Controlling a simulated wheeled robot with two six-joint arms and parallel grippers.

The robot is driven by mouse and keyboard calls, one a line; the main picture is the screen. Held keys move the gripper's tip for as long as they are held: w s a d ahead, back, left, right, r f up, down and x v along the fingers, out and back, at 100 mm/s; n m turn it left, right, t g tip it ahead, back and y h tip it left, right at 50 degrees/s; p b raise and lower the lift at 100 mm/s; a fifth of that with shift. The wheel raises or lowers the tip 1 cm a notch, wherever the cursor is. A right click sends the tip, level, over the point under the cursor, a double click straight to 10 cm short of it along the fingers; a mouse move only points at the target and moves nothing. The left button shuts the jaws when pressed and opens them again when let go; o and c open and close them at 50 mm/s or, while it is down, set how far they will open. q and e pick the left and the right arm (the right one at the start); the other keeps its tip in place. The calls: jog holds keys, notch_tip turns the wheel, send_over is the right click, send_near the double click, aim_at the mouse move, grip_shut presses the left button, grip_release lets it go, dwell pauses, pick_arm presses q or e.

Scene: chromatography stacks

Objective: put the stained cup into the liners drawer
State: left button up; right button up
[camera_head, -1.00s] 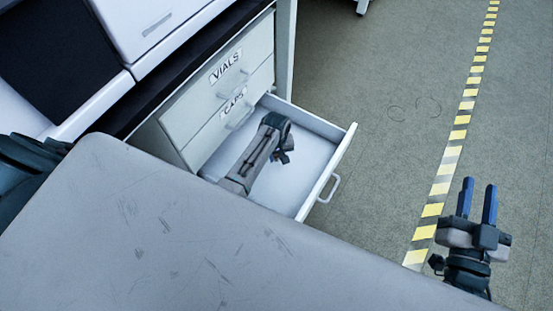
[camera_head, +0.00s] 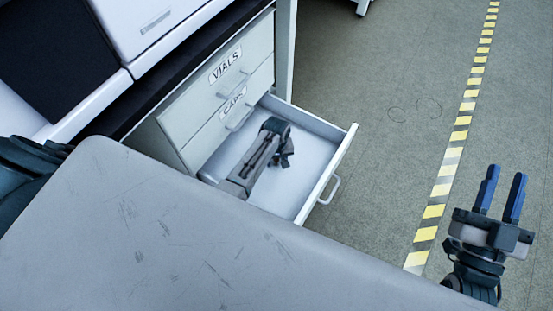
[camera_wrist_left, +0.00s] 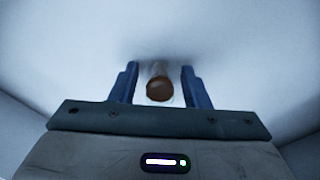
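A small cup (camera_wrist_left: 159,90) with a brown round end and a pale body shows in the left wrist view, between the fingers of my left gripper (camera_wrist_left: 160,68). A gap shows on each side of it, so the fingers are open and not closed on it. In the head view my left gripper (camera_head: 283,156) is inside the open bottom drawer (camera_head: 318,190), and the cup cannot be made out there. The open drawer's label is hidden. My right gripper (camera_head: 506,173) is open and empty, over the floor at the right.
Shut drawers labelled VIALS (camera_head: 225,66) and CAPS (camera_head: 233,100) are above the open drawer. A white instrument (camera_head: 150,25) stands on the dark bench top. Yellow-striped tape (camera_head: 449,160) runs along the floor. Open floor lies right of the drawer.

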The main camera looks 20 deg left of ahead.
pick_arm(q)
jog(key=shift+r, duration=0.15)
jog(key=shift+r, duration=0.2)
notch_tip(320, 180, up, 5)
jog(key=shift+f+p, duration=0.15)
jog(key=shift+p, duration=0.85)
notch_tip(320, 180, up, 7)
jog(key=shift+f+p, duration=0.15)
jog(key=shift+p, duration=0.85)
jog(key=shift+s, duration=0.2)
jog(key=s+r+m+t+h, duration=0.1)
jog(key=s+r+m+t, duration=0.6)
jog(key=s+r, duration=1)
jog(key=s+t, duration=0.3)
jog(key=s, duration=0.1)
jog(key=shift+s+r+h, duration=0.3)
jog(key=shift+r+h, duration=0.1)
pick_arm(e)
jog(key=s+a+f+g, duration=0.1)
jog(key=s+f+g, duration=0.3)
jog(key=f, duration=0.6)
jog(key=s+f+m+g, duration=0.1)
jog(key=s+f+g, duration=0.3)
jog(key=f+g, duration=0.5)
jog(key=shift+s+a+f, duration=0.2)
jog(key=shift+a+f, duration=0.2)
jog(key=shift+f, duration=0.1)
